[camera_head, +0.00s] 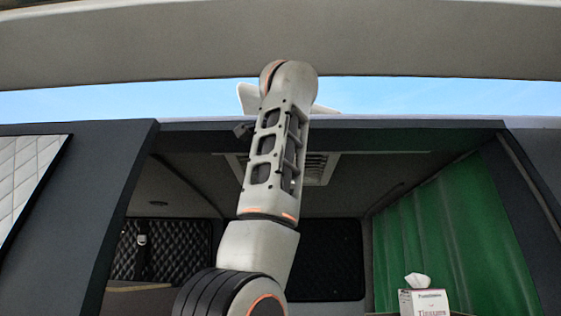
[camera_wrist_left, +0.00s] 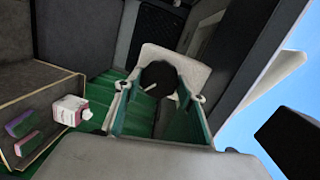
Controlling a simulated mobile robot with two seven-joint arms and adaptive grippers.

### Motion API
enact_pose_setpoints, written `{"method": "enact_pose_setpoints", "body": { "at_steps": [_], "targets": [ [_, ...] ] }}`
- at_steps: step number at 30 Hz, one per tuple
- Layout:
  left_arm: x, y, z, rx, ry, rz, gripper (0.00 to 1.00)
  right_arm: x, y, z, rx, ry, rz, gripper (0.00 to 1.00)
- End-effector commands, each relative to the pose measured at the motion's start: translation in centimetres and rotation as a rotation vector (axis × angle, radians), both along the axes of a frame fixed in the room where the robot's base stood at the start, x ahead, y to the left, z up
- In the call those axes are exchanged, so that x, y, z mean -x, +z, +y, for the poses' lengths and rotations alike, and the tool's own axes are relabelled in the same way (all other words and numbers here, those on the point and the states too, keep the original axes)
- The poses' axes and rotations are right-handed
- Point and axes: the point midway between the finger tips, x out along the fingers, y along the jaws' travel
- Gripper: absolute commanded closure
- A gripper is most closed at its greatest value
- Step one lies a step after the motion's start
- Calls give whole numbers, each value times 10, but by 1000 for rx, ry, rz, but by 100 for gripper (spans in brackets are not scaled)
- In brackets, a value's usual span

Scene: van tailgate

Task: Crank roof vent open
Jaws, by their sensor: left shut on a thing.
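The roof vent (camera_head: 318,168) shows as a slatted white frame in the van's ceiling, partly behind my arm. Pale panel pieces stand above the roof edge on both sides of my arm; I cannot tell if they are the vent's lid. In the left wrist view my left gripper (camera_wrist_left: 158,112) has its two fingers on either side of a dark round knob (camera_wrist_left: 158,76) with a short white mark. It is shut on this knob, which looks like the crank's. In the head view my arm hides the gripper and the crank. My right gripper is in neither view.
A tissue box (camera_head: 425,302) stands at the lower right by a green curtain (camera_head: 440,240); it also shows in the wrist view (camera_wrist_left: 70,110) near small purple and red items. The raised tailgate (camera_head: 420,40) spans the top. The van's roof edge runs close behind my forearm.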

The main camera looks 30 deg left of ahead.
Motion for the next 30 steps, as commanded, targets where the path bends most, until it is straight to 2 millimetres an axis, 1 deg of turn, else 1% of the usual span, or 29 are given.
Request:
{"method": "enact_pose_setpoints", "body": {
  "at_steps": [14, 30],
  "targets": [
    [0, -1, -1, -388, 0, 233, 82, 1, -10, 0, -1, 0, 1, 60],
    [-1, -5, -1, -825, 0, 505, 82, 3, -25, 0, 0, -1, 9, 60]
  ]
}}
